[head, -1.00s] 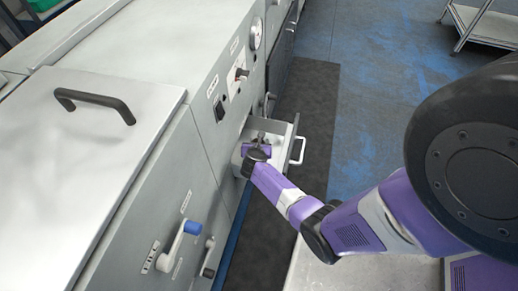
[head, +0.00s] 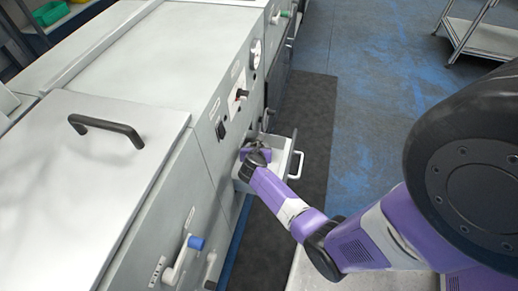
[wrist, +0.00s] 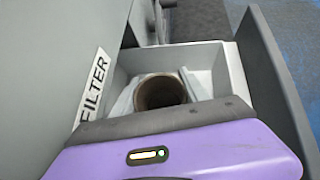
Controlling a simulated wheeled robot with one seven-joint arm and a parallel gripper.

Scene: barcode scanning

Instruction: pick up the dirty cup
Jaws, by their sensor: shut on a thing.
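The dirty cup (wrist: 163,92) shows in the wrist view as a round rim with a brown, stained inside. It is upright in or just above an open light-grey drawer (wrist: 205,58); its lower part is hidden. My gripper (wrist: 161,88) is shut on the cup, with a pale finger on each side of it. In the head view my gripper (head: 255,150) is over the left part of the drawer (head: 278,178), close to the machine front. The cup is hard to make out there.
The drawer has a white handle (head: 296,164) and projects from the grey machine (head: 150,205). A "FILTER" label (wrist: 93,88) is left of the drawer. Knobs and a blue-tipped lever (head: 196,243) stick out of the machine. Open floor with a dark mat (head: 312,120) lies to the right.

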